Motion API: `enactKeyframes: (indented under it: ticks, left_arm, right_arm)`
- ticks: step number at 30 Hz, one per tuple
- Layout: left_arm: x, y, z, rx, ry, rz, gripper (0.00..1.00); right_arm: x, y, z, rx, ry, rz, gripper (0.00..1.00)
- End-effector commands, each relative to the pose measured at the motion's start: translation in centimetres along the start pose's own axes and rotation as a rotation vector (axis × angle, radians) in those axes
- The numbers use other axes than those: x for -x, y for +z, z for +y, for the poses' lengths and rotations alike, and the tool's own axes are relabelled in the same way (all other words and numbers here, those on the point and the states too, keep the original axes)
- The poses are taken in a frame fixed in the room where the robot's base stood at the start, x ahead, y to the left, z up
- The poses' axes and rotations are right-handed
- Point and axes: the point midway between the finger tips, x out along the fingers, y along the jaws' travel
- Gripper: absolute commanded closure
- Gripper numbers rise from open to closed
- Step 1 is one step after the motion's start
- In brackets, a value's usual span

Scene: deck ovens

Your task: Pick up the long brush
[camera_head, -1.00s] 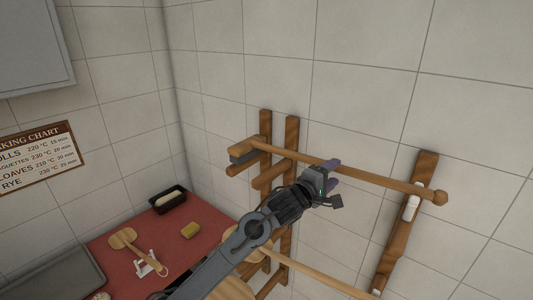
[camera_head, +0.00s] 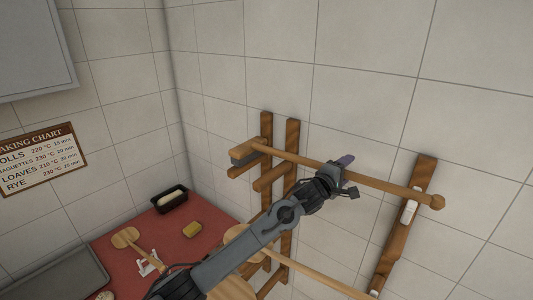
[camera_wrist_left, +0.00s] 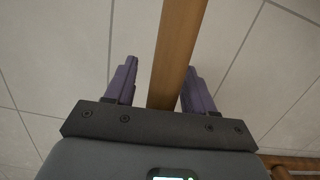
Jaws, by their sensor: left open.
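The long brush (camera_head: 393,187) rests across the wooden wall rack, with its head (camera_head: 246,157) at the left and a round knob at the right end of its handle. My left gripper (camera_head: 345,170) is at the middle of the handle. In the left wrist view the handle (camera_wrist_left: 178,55) runs between the two purple fingers of my open left gripper (camera_wrist_left: 157,85), with a gap visible on each side. My right gripper does not show.
The wooden rack (camera_head: 425,172) is fixed to the tiled wall. Another long-handled wooden tool (camera_head: 315,284) lies lower on it.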

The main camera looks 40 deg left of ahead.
Motion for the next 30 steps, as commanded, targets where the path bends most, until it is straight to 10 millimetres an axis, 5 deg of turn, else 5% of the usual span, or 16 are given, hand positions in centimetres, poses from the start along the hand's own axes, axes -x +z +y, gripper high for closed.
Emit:
enactKeyframes:
  ticks: [9, 20, 30]
  left_arm:
    - [-0.27, 0.02, -0.05, -0.001, 0.0, -0.001, 0.46]
    - [-0.25, 0.02, -0.04, 0.0, 0.0, 0.0, 0.99]
    - [-0.25, 0.03, 0.12, -0.003, 0.002, -0.001, 1.0]
  right_arm:
    - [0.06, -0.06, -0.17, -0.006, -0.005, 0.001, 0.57]
    - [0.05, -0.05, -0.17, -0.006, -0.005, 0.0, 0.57]
    - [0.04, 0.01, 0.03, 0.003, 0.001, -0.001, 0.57]
